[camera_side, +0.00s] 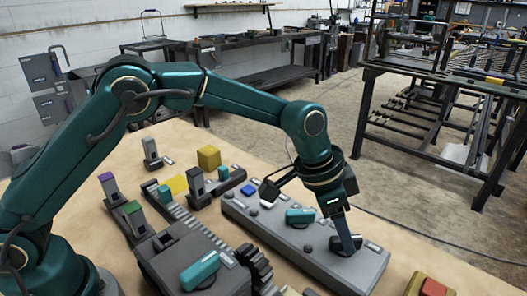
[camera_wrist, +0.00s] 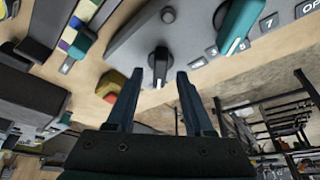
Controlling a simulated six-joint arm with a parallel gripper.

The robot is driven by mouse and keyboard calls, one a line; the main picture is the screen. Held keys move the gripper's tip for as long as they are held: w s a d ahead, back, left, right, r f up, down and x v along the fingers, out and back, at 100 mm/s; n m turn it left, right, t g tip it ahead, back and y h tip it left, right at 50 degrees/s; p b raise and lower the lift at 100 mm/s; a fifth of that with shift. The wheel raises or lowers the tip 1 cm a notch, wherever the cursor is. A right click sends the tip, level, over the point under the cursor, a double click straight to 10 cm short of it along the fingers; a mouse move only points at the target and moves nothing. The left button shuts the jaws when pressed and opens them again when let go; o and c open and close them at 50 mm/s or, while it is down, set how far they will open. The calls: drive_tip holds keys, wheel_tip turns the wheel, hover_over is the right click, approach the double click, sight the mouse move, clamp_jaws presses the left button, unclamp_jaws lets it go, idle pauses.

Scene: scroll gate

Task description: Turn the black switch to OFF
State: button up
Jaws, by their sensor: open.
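The black switch (camera_wrist: 158,67) is on a long grey panel (camera_wrist: 128,45), with a pale line along its handle pointing down in the wrist view. My gripper (camera_wrist: 160,72) is open, with one finger on each side of the switch in that view and a gap to each side. I cannot tell whether the fingertips are down around it. In the side view my gripper (camera_side: 345,240) is low over the right part of the panel (camera_side: 275,228), and the switch is mostly hidden by the fingers. No marking beside the switch is readable.
A teal knob (camera_side: 300,215) stands on the same panel, left of my gripper; it also shows in the wrist view (camera_wrist: 238,25). A blue button (camera_side: 252,203) is farther left. A red-topped yellow box (camera_side: 430,286) is at the front right. A grey box with gears (camera_side: 195,262) is at left.

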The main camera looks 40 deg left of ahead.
drive_tip(key=shift+v, duration=1.85)
drive_tip(key=shift+w+a, duration=0.1)
drive_tip(key=s+a+r+n+t+y, duration=0.1)
drive_tip(key=s+a+r+n+t, duration=0.35)
drive_tip(key=a+r, duration=0.75)
drive_tip(key=s+a+f+n+g+y, duration=0.1)
drive_tip(key=s+a+f+n, duration=0.1)
drive_tip(key=s, duration=0.6)
drive_tip(key=s+a+f+n+g+y, duration=0.1)
drive_tip(key=s+a+f, duration=0.3)
drive_tip(key=s, duration=0.4)
drive_tip(key=shift+s+f+n, duration=0.2)
drive_tip(key=shift+f+n, duration=0.15)
drive_tip(key=shift+n, duration=0.5)
drive_tip(key=shift+a, duration=0.1)
